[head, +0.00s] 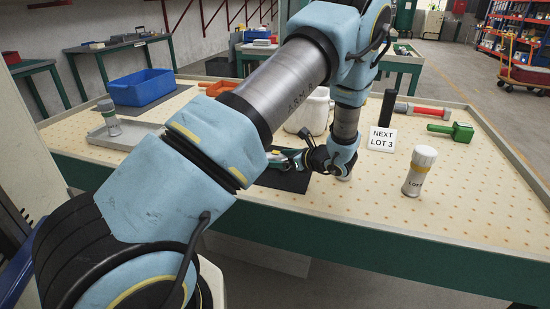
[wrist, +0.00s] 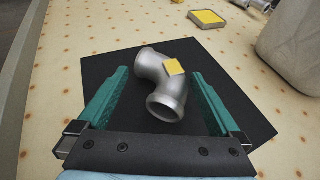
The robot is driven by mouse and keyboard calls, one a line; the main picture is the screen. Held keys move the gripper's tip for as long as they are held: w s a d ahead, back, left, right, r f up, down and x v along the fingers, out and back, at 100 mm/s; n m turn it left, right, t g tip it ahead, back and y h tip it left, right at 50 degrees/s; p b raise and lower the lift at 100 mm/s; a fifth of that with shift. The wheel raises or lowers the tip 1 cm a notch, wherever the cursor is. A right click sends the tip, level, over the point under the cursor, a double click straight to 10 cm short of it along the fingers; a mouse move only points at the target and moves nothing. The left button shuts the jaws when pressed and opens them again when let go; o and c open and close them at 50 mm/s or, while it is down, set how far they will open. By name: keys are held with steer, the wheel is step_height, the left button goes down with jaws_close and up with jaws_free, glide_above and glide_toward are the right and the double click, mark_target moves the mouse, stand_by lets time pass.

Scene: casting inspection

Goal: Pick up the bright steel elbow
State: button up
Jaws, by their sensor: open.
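The bright steel elbow (wrist: 152,75) lies on a black mat (wrist: 98,68) in the wrist view, with a yellow tag (wrist: 174,67) on its upper right side. One round open end faces the camera and the other points to the upper left. My gripper (wrist: 165,88) is open, with its green fingers on either side of the elbow and a gap visible on both sides. In the head view my gripper (head: 288,158) is low over the mat (head: 290,181), and my arm hides much of that area. I cannot make out the elbow clearly there.
A white jug-like container (head: 309,112) stands just behind my gripper. A "NEXT LOT 3" sign (head: 382,139), a white-capped jar (head: 416,175), a green mallet (head: 452,131) and a red-handled tool (head: 424,111) are to the right. A blue bin (head: 142,88) and grey tray (head: 96,137) are left.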

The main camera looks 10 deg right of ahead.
steer(key=shift+x, duration=1.3)
jaws_close()
